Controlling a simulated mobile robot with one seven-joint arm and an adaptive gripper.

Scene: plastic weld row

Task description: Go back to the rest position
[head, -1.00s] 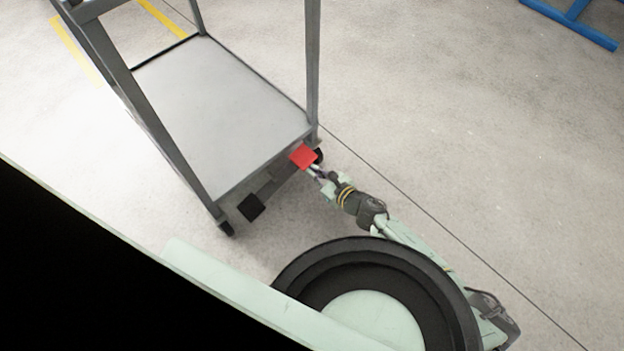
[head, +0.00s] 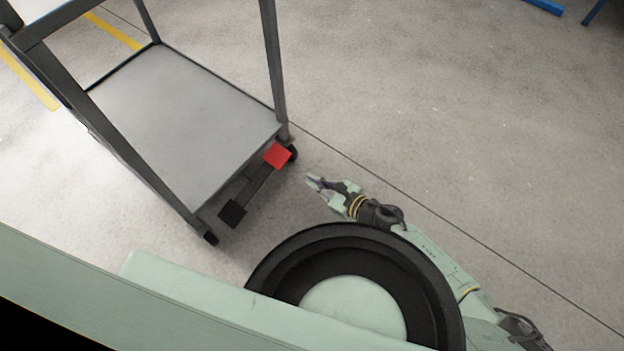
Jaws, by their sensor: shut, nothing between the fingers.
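My gripper (head: 314,182) is in the head view, right of the cart's near corner and pointing left toward it. Its fingers are shut with nothing between them, and it touches nothing. A gap of bare floor lies between the fingertips and the red pedal (head: 277,156) at the cart's lower edge. My arm runs from the gripper down to the lower right.
A grey metal cart (head: 190,125) with an empty lower shelf stands at the upper left. A black pedal (head: 232,214) sits low on its near side, left of the red one. Open concrete floor (head: 450,130) lies to the right. Blue metal parts (head: 545,6) show at the top right.

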